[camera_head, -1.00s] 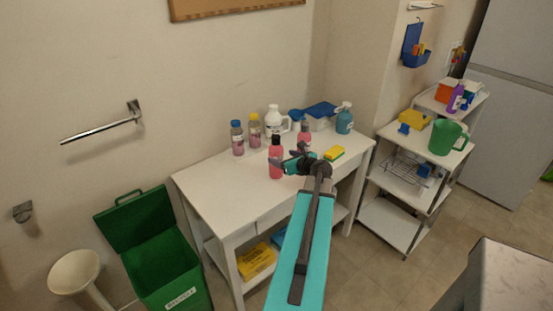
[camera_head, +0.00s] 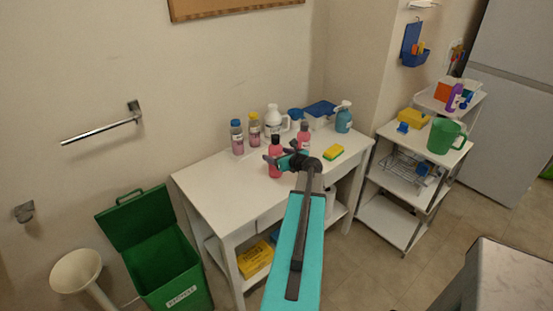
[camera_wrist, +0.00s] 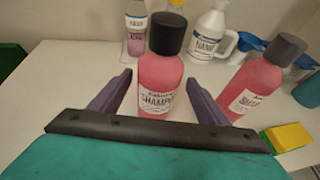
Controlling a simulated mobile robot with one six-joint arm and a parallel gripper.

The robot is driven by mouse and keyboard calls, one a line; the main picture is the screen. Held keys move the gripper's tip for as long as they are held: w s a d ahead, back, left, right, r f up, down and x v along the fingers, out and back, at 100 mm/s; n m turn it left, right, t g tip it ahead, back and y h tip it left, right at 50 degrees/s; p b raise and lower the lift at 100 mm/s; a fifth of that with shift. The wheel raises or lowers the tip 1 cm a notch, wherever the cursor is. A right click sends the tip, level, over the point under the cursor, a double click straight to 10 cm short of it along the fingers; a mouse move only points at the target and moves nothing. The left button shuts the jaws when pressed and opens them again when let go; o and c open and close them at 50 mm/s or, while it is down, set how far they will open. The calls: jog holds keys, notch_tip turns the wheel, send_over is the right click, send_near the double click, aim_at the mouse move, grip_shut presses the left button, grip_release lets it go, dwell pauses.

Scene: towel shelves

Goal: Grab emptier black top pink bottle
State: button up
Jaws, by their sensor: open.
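A pink shampoo bottle with a black cap (camera_head: 275,161) stands upright on the white table; it also shows in the wrist view (camera_wrist: 160,75). A second pink bottle (camera_head: 304,136) with a dark grey-black cap stands behind it to the right, and in the wrist view (camera_wrist: 258,80) it is at the right. Both bodies look pink up to the shoulder, and I cannot tell the fill levels apart. My gripper (camera_head: 279,158) is open and empty. In the wrist view its purple fingers (camera_wrist: 160,88) lie on either side of the left bottle, with its lower front hidden by my gripper.
The white table (camera_head: 215,181) also bears two clear bottles (camera_head: 237,138), a white jug (camera_head: 272,120), a blue spray bottle (camera_head: 343,118) and a yellow-green sponge (camera_head: 334,152). A green bin (camera_head: 175,270) is left, and a white cart (camera_head: 395,180) is right. The table's left front is clear.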

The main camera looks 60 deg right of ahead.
jog(key=x, duration=0.1)
jog(key=p+x, duration=0.1)
jog(key=shift+w+d+r, duration=0.1)
jog(key=shift+w+d, duration=0.05)
jog(key=shift+w, duration=0.15)
jog(key=shift+p+x, duration=0.55)
jog(key=shift+x, duration=0.55)
jog(key=c, duration=1.1)
jog(key=shift+c, duration=0.2)
